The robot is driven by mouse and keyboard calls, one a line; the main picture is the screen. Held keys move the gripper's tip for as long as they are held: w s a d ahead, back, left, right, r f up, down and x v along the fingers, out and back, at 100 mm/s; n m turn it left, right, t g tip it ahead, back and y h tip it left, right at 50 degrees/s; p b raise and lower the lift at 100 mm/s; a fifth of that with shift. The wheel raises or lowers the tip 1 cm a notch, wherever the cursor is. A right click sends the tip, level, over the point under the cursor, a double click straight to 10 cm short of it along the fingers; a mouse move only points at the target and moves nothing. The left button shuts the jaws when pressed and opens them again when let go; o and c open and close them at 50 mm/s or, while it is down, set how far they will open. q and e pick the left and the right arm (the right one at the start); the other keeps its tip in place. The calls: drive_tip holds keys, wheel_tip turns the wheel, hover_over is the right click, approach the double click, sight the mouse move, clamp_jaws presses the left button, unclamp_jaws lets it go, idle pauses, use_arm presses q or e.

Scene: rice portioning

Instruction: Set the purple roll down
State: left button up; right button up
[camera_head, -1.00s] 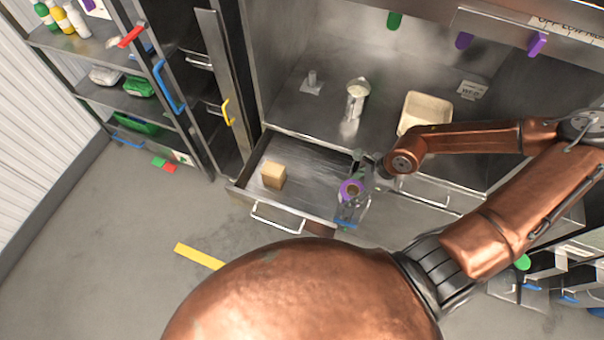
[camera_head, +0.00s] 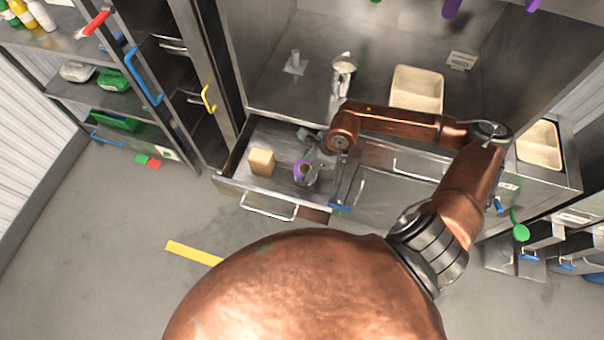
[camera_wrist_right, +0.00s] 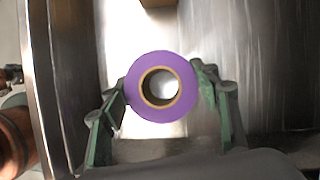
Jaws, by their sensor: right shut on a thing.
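The purple roll (camera_wrist_right: 181,104) is a purple ring with a tan core. In the right wrist view it sits between the two green-padded fingers of my right gripper (camera_wrist_right: 164,100), which is shut on it. In the head view the roll (camera_head: 299,169) is inside or just above the open drawer (camera_head: 273,190), at its right part, with my right gripper (camera_head: 308,171) at it. I cannot tell whether the roll touches the drawer floor. My left gripper is not in view.
A tan block (camera_head: 261,161) lies in the drawer's left part. The counter above holds a metal can (camera_head: 343,77), a small holder (camera_head: 295,63) and a beige tray (camera_head: 417,90). A shelf rack (camera_head: 95,72) stands at the left. Drawer floor between block and roll is bare.

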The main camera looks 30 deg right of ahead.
sight(303, 174)
drive_tip(key=shift+w+a+f, duration=0.25)
drive_tip(key=shift+w+f, duration=0.1)
drive_tip(key=shift+f, duration=0.1)
drive_tip(key=shift+d+f, duration=0.1)
drive_tip(key=shift+f, duration=1.35)
drive_tip(key=shift+f, duration=0.1)
drive_tip(key=o, duration=1.4)
drive_tip(key=shift+c, duration=0.2)
drive_tip(key=p+v, duration=0.1)
drive_tip(key=v, duration=1.1)
